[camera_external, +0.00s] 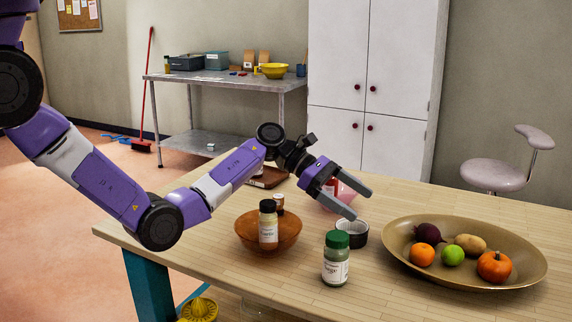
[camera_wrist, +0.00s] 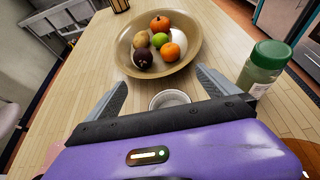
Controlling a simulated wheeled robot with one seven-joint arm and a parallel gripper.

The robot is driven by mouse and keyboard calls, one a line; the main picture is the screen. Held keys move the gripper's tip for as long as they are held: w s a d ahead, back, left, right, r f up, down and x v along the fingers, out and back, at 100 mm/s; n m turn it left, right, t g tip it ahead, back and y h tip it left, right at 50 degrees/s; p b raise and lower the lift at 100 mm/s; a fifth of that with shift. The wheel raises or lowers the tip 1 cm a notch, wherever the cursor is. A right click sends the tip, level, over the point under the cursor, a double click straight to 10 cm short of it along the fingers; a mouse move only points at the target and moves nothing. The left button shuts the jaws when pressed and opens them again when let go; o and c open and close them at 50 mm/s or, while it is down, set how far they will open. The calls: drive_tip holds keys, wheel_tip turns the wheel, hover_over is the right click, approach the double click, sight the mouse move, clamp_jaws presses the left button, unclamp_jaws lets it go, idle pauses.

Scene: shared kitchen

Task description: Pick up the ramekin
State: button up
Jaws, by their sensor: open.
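The ramekin (camera_external: 357,241) is a small round cup with a dark side and a pale inside, standing upright on the wooden table, just behind the green-lidded jar. In the wrist view its pale inside (camera_wrist: 170,99) shows between the finger bases, its near part hidden by my gripper's body. My gripper (camera_external: 361,204) is open and empty, tilted down above the table, with its fingertips above the ramekin and apart from it. In the wrist view the two fingers of my gripper (camera_wrist: 161,78) are spread wide and point towards the fruit platter.
A green-lidded jar (camera_external: 336,262) stands close in front of the ramekin. To the left, an orange bowl (camera_external: 285,240) holds a dark-lidded jar (camera_external: 268,225). A wide brass platter (camera_external: 526,270) of fruit and vegetables lies right. A pink object (camera_external: 347,188) is partly hidden behind my gripper.

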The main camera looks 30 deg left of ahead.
sight(366, 235)
drive_tip(key=shift+s+d+f, duration=0.1)
drive_tip(key=shift+f, duration=0.25)
wheel_tip(366, 235, down, 3)
drive_tip(key=shift+f, duration=0.2)
wheel_tip(366, 235, down, 3)
drive_tip(key=shift+r, duration=0.2)
drive_tip(key=shift+x, duration=1.1)
drive_tip(key=shift+d+f+p, duration=0.3)
drive_tip(key=shift+d+f, duration=0.05)
drive_tip(key=c, duration=1.6)
drive_tip(key=shift+r, duration=0.1)
